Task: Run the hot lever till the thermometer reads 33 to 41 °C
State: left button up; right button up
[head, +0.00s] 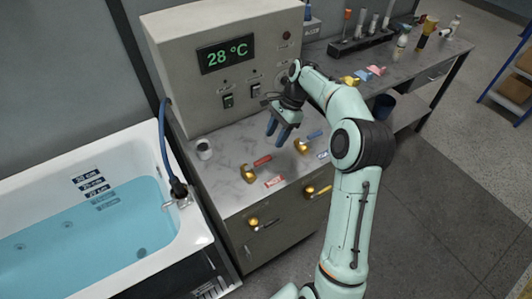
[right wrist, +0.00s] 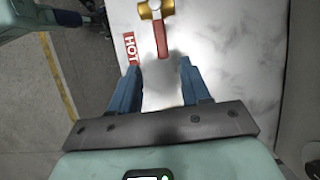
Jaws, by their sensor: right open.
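The hot lever (head: 260,162) has a red handle on a brass valve, on the grey marble counter; it also shows at the top of the right wrist view (right wrist: 160,38), beside a red HOT label (right wrist: 131,48). The thermometer display (head: 227,55) on the grey cabinet reads 28 °C in green. My right gripper (head: 276,135) points down above the counter, beyond the hot lever in the head view. Its blue fingers (right wrist: 160,66) are apart with nothing between them, and the red handle lies ahead of them. My left gripper is out of view.
A blue-handled lever (head: 306,142) stands right of the hot one. Brass-coloured fittings (head: 253,222) stick out of the cabinet front.

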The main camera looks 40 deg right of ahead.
aim_at(265, 159)
jog(key=b+x, duration=0.1)
jog(key=x, duration=0.7)
jog(key=shift+s, duration=0.1)
jog(key=shift+w+a+f, duration=0.15)
jog(key=shift+w+f, duration=0.1)
jog(key=shift+f, duration=0.1)
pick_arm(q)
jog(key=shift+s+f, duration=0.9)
pick_arm(e)
grip_shut()
